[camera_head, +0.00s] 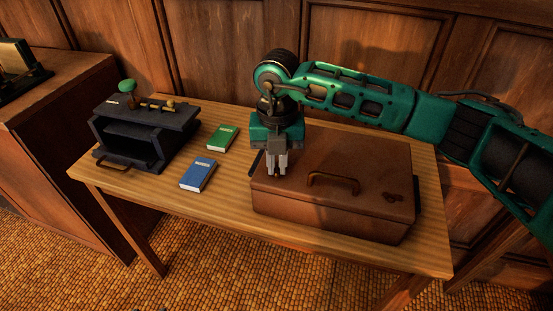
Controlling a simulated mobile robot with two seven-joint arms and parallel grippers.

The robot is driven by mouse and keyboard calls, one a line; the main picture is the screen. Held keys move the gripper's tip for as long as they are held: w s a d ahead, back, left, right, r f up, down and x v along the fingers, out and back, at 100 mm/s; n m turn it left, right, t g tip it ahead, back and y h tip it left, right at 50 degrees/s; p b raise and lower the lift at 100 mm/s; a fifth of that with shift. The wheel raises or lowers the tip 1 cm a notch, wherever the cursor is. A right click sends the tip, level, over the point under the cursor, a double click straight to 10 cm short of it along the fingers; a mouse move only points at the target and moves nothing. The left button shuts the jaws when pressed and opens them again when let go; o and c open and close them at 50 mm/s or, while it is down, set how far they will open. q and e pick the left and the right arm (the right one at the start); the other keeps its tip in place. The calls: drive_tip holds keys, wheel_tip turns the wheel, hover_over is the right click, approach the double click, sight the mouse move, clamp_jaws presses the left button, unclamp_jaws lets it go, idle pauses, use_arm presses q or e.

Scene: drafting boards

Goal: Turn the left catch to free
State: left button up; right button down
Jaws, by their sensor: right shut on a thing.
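A brown case (349,209) with a curved handle (333,181) lies closed on the wooden table. A small dark catch (394,197) shows on its lid at the right. My right gripper (271,176) points down over the left end of the case, its fingers shut at the place of the left catch. The catch there is hidden behind the fingers, so its turn cannot be seen. My left gripper is not in view.
A green book (222,138) and a blue book (198,175) lie on the table (225,212) left of the case. A dark open-fronted box (143,132) with a green knob stands at the far left. Wood panelling closes off the back.

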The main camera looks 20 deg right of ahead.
drive_tip(key=shift+m, duration=1.6)
drive_tip(key=shift+p, duration=0.3)
drive_tip(key=c, duration=1.2)
unclamp_jaws()
wheel_tip(320, 180, up, 13)
